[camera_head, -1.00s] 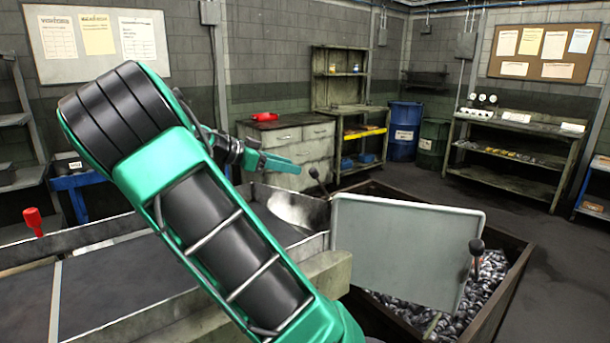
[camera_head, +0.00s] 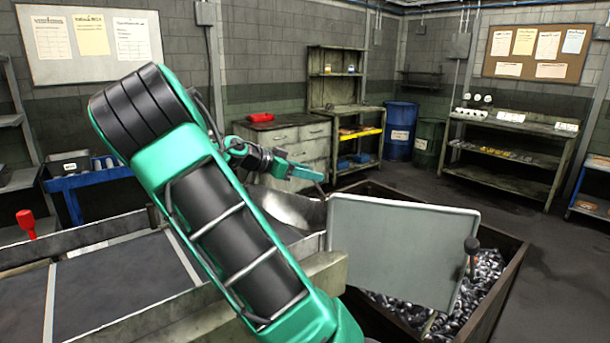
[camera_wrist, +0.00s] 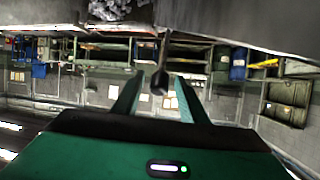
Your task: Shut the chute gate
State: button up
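The chute gate, a flat grey panel (camera_head: 400,248), stands tilted at the end of the chute (camera_head: 292,208) in the head view. A black-knobbed handle (camera_head: 472,246) sits at its right edge. My gripper (camera_head: 320,177) is at the chute's far side, left of the panel. In the wrist view my gripper (camera_wrist: 157,80) has its fingers apart, with a dark lever knob (camera_wrist: 160,84) showing between them. I cannot tell whether the fingers touch it. In the head view my fingers mostly hide this lever.
A bin (camera_head: 508,290) full of metal bolts lies under and right of the panel. A grey ledge (camera_head: 170,315) and my arm fill the near side. A drawer cabinet (camera_head: 300,150), a blue drum (camera_head: 400,128) and shelving (camera_head: 510,155) stand against the walls.

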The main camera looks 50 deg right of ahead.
grip_shut()
